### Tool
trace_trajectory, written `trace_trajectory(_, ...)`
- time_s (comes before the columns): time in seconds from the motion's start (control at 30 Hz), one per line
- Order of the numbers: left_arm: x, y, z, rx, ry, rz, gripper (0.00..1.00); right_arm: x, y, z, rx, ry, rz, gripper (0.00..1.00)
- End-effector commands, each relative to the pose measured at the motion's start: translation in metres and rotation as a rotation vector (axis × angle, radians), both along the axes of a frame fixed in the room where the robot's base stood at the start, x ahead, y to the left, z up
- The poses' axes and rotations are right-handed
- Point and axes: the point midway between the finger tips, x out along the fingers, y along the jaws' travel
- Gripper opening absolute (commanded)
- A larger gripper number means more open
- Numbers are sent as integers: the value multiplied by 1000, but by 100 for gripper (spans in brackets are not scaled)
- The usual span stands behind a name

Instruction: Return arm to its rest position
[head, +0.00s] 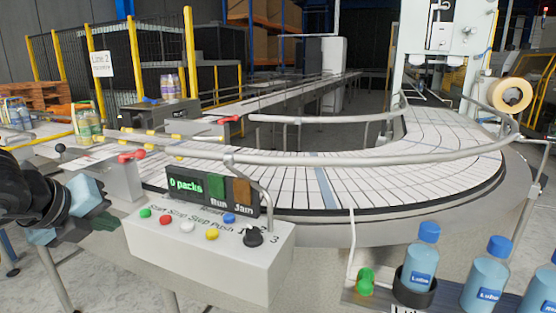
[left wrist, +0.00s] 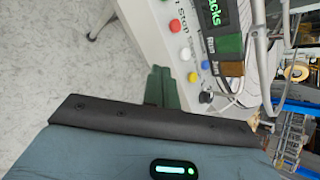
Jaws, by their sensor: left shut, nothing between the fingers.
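My left arm comes in from the left edge of the head view. Its gripper (head: 104,221) is shut and empty, left of the white control box (head: 205,262) and close to it. In the left wrist view the dark green fingers (left wrist: 160,88) are together with nothing between them, beside the box. The box carries green, red, white, yellow and blue buttons, a black knob (head: 253,237) and a display (head: 212,190) reading "0 packs" with "Run" and "Jam" panels. Whether the fingers touch the box cannot be told. My right gripper is not in view.
A curved white conveyor (head: 300,185) with a metal guide rail (head: 350,158) fills the middle. Blue bottles (head: 419,262) stand at the front right, one in a black holder. A green part (head: 366,281) sits beside them. Grey floor is clear at the lower left.

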Motion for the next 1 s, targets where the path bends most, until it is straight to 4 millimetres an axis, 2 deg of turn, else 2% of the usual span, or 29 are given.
trace_trajectory(0.03,-1,-16,-16,-35,34,-67,0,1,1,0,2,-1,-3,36)
trace_trajectory(0.17,-8,-52,-45,-132,89,-220,0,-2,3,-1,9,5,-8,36)
trace_trajectory(0.37,-32,-116,-85,-380,165,-471,0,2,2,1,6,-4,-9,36)
trace_trajectory(0.5,-57,-162,-105,-672,197,-621,0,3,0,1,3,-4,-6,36)
trace_trajectory(0.6,-72,-186,-110,-925,190,-667,0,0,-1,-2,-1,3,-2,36)
trace_trajectory(0.73,-79,-196,-115,-1259,153,-614,0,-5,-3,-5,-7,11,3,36)
trace_trajectory(0.83,-76,-191,-126,-1496,111,-487,0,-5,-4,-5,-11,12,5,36)
trace_trajectory(0.93,-70,-176,-149,-1698,70,-286,0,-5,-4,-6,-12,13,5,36)
trace_trajectory(1.0,-66,-162,-175,-1810,45,-110,0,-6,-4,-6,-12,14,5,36)
